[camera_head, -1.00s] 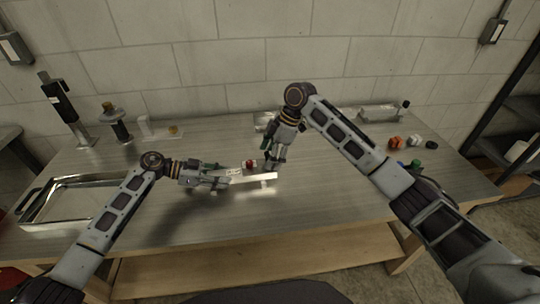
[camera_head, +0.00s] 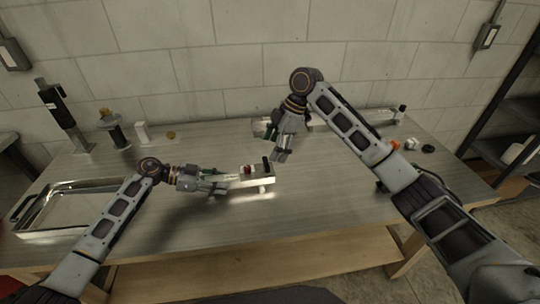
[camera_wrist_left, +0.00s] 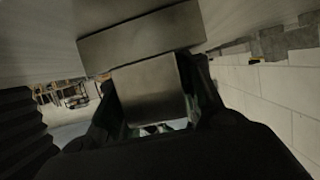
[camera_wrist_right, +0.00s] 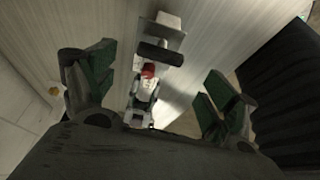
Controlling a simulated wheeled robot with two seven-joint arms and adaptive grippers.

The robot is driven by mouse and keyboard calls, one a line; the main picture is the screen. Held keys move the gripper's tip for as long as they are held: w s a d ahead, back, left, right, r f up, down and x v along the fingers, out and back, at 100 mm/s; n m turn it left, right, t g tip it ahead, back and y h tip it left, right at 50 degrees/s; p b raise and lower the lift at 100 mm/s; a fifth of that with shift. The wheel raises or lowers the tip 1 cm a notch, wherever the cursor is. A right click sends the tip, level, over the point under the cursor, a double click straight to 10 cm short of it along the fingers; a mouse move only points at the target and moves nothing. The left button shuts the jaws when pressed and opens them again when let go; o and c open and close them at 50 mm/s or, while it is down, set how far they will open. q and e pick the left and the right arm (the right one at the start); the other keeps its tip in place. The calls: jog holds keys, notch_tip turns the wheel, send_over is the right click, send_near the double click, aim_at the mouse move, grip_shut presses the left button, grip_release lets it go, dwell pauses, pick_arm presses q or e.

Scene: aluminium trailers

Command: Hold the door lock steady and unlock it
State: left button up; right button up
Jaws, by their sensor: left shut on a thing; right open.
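The door lock (camera_head: 258,183) is a pale metal bar with a red part (camera_head: 247,169) on top and a black handle (camera_head: 266,163) near its right end. My left gripper (camera_head: 226,181) is shut on the lock's left end. The left wrist view shows a grey metal block (camera_wrist_left: 152,88) between its fingers. My right gripper (camera_head: 281,157) is open, just above and right of the black handle. In the right wrist view, the black handle (camera_wrist_right: 160,53) and red part (camera_wrist_right: 149,70) show between and beyond the spread fingers (camera_wrist_right: 155,90), with nothing gripped.
A metal tray (camera_head: 30,213) lies at the bench's left. A black-topped stand (camera_head: 68,115), a dark spool-like post (camera_head: 113,130) and a white block (camera_head: 142,133) stand at the back left. Small parts (camera_head: 411,143) lie at the right. The front of the bench is clear.

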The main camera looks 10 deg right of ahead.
jog(key=v, duration=0.6)
jog(key=shift+d, duration=0.15)
pick_arm(q)
jog(key=o, duration=1.2)
jog(key=shift+o, duration=0.2)
jog(key=shift+v, duration=5.95)
jog(key=shift+r, duration=0.15)
pick_arm(e)
jog(key=shift+r, duration=0.2)
pick_arm(q)
notch_tip(320, 180, up, 9)
jog(key=p, duration=0.9)
pick_arm(e)
notch_tip(320, 180, up, 9)
